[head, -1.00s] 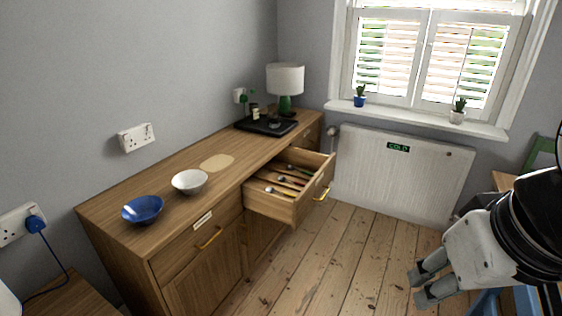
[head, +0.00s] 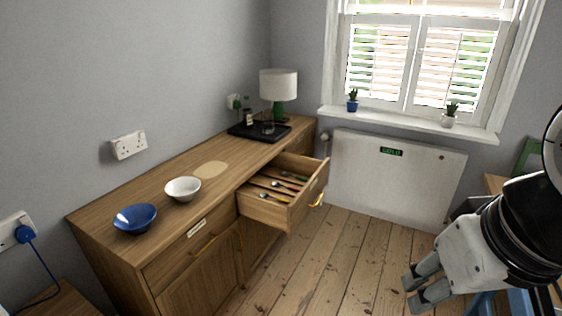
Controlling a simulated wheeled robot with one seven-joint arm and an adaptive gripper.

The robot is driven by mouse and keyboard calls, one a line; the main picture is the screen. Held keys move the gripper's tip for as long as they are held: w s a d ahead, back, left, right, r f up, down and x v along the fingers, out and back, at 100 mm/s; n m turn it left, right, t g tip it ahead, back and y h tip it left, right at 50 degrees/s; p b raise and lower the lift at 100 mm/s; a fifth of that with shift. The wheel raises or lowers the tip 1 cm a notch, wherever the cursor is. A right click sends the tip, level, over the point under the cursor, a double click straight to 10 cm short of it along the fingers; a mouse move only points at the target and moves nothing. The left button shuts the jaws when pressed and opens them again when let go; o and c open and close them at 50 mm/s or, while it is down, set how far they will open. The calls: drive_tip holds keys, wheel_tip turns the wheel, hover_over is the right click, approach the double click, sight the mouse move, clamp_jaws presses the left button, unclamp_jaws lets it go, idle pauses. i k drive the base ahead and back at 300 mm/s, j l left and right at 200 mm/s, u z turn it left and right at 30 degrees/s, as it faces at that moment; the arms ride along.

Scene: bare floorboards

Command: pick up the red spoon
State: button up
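The open drawer (head: 268,214) of the wooden sideboard holds several slim utensils in its compartments. A utensil with what looks like a reddish handle (head: 288,186) lies in the middle; it may be the red spoon, but it is too small to be sure. A yellow-handled one (head: 274,198) lies nearer the front left, and a green-handled one (head: 297,177) farther back. My gripper (head: 411,293) is at the lower right, over the floor and well away from the drawer. Its two fingers are apart with nothing between them.
The sideboard top (head: 180,217) carries a blue bowl (head: 135,218), a white bowl (head: 183,188), a black tray (head: 258,131) and a green lamp (head: 279,90). A radiator (head: 390,178) stands under the window. Bare floorboards (head: 320,255) lie between the drawer and my gripper.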

sight(275, 184)
drive_tip(key=i+u, duration=0.1)
drive_tip(key=i, duration=2)
